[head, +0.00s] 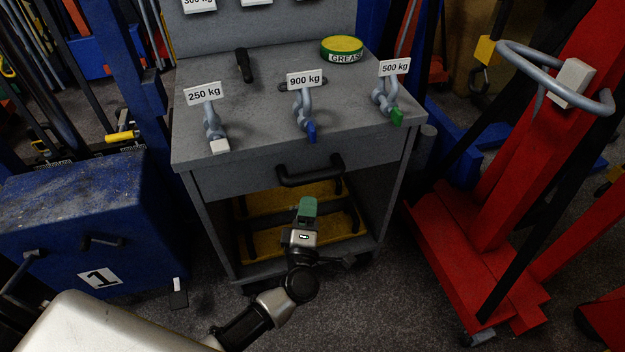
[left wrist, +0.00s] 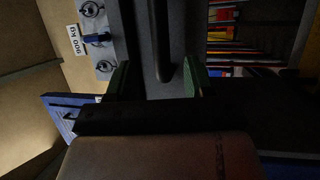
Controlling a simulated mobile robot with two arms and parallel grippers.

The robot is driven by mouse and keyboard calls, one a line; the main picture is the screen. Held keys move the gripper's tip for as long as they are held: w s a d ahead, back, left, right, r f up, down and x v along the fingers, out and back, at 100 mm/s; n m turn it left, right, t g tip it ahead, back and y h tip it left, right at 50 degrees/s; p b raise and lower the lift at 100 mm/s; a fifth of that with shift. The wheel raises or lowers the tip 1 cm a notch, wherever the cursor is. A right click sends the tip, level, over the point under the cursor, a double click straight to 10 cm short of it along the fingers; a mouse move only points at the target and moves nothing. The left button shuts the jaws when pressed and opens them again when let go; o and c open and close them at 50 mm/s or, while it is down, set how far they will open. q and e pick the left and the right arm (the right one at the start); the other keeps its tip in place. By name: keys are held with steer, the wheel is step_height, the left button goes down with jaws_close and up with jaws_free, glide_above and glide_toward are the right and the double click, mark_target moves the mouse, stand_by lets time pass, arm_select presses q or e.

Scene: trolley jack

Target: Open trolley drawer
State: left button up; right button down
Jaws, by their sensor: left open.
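The grey trolley (head: 270,130) stands in the middle of the head view. Its drawer front (head: 235,180) sits under the top and looks closed. The black bar handle (head: 310,176) is on the drawer front. My left gripper (head: 307,204) is just below and in front of the handle in the head view, green fingertips towards it. In the left wrist view the gripper (left wrist: 158,80) is open, and the dark handle (left wrist: 163,45) shows between its two green fingers. I cannot tell whether they touch it. My right gripper is not in view.
On the trolley top are shackles with weight labels (head: 304,79), a grease tin (head: 342,46) and a black tool (head: 243,64). A yellow lower shelf (head: 265,245) lies below the drawer. A blue block (head: 90,220) stands left, a red jack (head: 480,230) right.

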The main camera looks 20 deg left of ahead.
mark_target(311, 180)
arm_select(q)
steer(key=x, duration=0.7)
steer(key=shift+w+a, duration=0.15)
steer(key=shift+w, duration=0.1)
steer(key=shift+w+a+r, duration=0.15)
steer(key=shift+w+r, duration=0.05)
steer(key=shift+w, duration=0.45)
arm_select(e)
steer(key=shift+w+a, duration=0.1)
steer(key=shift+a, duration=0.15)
arm_select(q)
steer(key=shift+c, duration=0.5)
jaws_close()
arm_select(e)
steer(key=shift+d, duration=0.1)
